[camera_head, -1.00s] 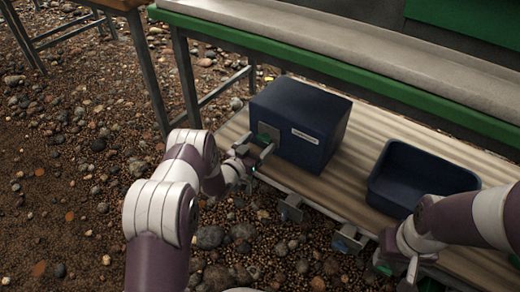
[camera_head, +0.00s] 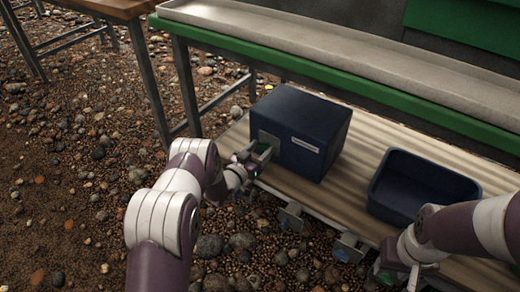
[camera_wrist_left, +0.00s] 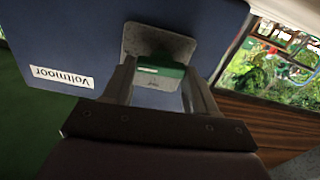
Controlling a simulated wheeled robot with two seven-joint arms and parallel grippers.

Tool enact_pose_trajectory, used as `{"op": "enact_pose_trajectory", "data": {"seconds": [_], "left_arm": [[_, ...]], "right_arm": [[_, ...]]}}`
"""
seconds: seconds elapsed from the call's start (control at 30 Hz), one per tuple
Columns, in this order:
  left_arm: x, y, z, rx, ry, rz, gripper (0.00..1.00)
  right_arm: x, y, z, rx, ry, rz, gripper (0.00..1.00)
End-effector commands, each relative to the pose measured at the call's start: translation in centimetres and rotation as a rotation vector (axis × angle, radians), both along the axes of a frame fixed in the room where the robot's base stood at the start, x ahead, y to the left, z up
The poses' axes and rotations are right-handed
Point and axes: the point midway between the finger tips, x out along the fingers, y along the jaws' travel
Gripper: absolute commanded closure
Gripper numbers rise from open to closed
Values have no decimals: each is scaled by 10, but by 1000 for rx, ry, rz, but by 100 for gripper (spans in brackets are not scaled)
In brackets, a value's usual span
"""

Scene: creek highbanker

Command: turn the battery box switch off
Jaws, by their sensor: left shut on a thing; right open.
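The dark blue battery box (camera_head: 318,125) stands on the slatted low shelf, with a white label on its front. In the left wrist view the box (camera_wrist_left: 60,35) shows the label "Voltmoor" upside down and a grey switch plate (camera_wrist_left: 183,45) with a green switch piece (camera_wrist_left: 160,70). My left gripper (camera_head: 262,153) is at the plate, its fingers on either side of the green piece and shut on it; the fingers also show in the left wrist view (camera_wrist_left: 158,88). Which way the switch is set cannot be told. My right gripper (camera_head: 408,275) is open, low at the shelf's front edge.
An open dark blue bin (camera_head: 425,178) stands on the shelf (camera_head: 355,165) right of the box. A green-edged bench (camera_head: 330,75) runs above and behind. Pebbly ground (camera_head: 80,200) lies open at left.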

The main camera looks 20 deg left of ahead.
Motion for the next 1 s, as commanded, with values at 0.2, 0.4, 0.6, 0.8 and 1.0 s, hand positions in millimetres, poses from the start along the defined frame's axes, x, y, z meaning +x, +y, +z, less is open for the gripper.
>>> {"op": "enact_pose_trajectory", "data": {"seconds": [0.2,0.4,0.6,0.8,1.0], "left_arm": [[0,1,2,-151,58,0,73],[0,2,1,-329,124,0,73],[0,2,0,-508,189,0,73],[0,3,-1,-687,254,0,73],[0,4,-2,-864,318,1,73]], "right_arm": [[0,0,14,0,0,0,57],[0,0,25,0,0,0,57],[0,0,33,0,0,0,57],[0,0,40,0,0,0,57],[0,0,46,0,0,0,57]]}}
